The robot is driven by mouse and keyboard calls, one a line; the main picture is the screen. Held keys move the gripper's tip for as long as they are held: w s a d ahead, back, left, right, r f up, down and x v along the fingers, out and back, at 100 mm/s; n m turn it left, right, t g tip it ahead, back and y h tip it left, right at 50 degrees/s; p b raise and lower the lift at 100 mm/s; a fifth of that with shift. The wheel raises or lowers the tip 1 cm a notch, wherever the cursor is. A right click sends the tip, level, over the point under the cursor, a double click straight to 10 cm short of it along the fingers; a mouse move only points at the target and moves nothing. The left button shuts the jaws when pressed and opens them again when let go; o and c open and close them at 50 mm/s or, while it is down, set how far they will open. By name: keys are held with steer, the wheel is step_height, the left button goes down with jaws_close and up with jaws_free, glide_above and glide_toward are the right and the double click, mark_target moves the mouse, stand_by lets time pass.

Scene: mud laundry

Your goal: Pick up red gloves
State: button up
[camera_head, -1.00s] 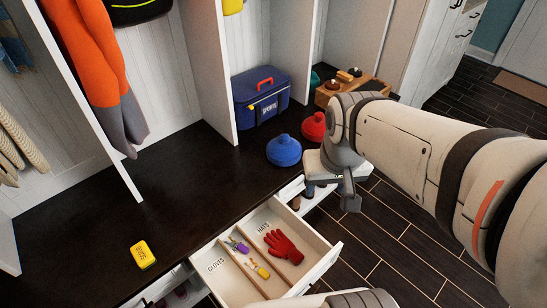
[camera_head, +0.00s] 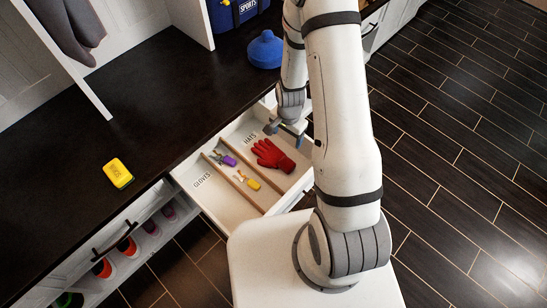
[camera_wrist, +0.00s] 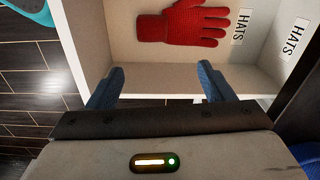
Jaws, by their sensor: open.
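The red gloves (camera_head: 272,155) lie flat in the right-hand compartment of the open drawer (camera_head: 208,207), beside the HATS label. In the wrist view the red gloves (camera_wrist: 183,24) lie beyond my fingertips, fingers pointing right. My gripper (camera_head: 286,128) is at the drawer's far right edge, just behind the gloves. In the wrist view my gripper (camera_wrist: 160,80) is open, its two blue fingers apart with nothing between them. The fingers are not touching the gloves. Part of the drawer's right side is hidden by my arm.
The GLOVES compartment looks empty. A yellow block (camera_head: 118,173) and a blue hat-shaped object (camera_head: 265,50) sit on the dark bench (camera_head: 150,110). Shoes fill cubbies below.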

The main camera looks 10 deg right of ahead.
steer(key=m+b, duration=0.1)
steer(key=b, duration=0.1)
glide_above(286, 162)
step_height(286, 162, down, 10)
steer(key=shift+f, duration=0.2)
step_height(286, 162, down, 5)
steer(key=b, duration=0.4)
steer(key=shift+f+b, duration=0.15)
steer(key=shift+b, duration=0.2)
steer(key=c, duration=1.1)
